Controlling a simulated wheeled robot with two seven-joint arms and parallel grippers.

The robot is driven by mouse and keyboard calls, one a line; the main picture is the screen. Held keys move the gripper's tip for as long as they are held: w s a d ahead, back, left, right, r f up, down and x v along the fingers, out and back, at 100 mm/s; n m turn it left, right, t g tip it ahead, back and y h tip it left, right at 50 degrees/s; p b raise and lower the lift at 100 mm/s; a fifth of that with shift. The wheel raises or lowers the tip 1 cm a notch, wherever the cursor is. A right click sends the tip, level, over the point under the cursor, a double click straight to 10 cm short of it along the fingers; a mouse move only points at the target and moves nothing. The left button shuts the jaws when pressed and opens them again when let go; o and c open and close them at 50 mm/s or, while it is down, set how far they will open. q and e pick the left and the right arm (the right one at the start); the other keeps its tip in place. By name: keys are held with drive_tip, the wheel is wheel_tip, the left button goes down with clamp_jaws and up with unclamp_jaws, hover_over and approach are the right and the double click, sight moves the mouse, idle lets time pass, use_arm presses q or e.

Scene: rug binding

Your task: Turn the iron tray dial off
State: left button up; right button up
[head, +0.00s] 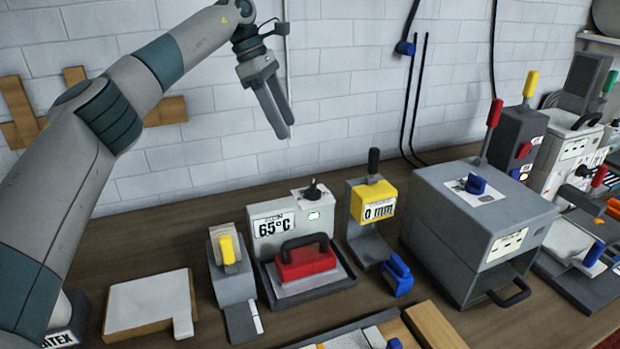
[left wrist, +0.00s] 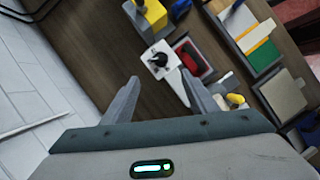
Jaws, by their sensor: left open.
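The iron tray (head: 310,281) stands on the bench with a red iron (head: 306,262) resting in it. Behind the iron is its white control box (head: 278,228) with a "65°C" display. The black dial (head: 313,191) sits on the box's top, above a lit green lamp. In the left wrist view the dial (left wrist: 160,60) shows on its pale box, with the red iron (left wrist: 188,62) beside it. My left gripper (head: 284,130) is open and empty, in the air above and slightly left of the dial, its fingers pointing down. My right gripper is not in view.
A grey unit with a yellow handle (head: 228,249) stands close left of the tray. A yellow "0 mm" gauge (head: 373,202) stands close right, with a blue-handled tool (head: 397,275) before it. A large grey box (head: 478,228) is farther right. The brick wall is behind.

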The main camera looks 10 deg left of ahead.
use_arm(q)
drive_tip(key=p, duration=0.2)
approach(313, 184)
drive_tip(key=p+x, duration=0.2)
drive_tip(key=x, duration=0.6)
drive_tip(key=shift+f+p, duration=0.1)
drive_tip(key=shift+p, duration=0.2)
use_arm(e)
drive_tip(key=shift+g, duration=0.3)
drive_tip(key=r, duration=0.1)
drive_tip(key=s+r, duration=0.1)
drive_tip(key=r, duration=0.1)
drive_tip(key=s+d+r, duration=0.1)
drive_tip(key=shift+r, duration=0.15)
use_arm(q)
drive_tip(key=c, duration=1.1)
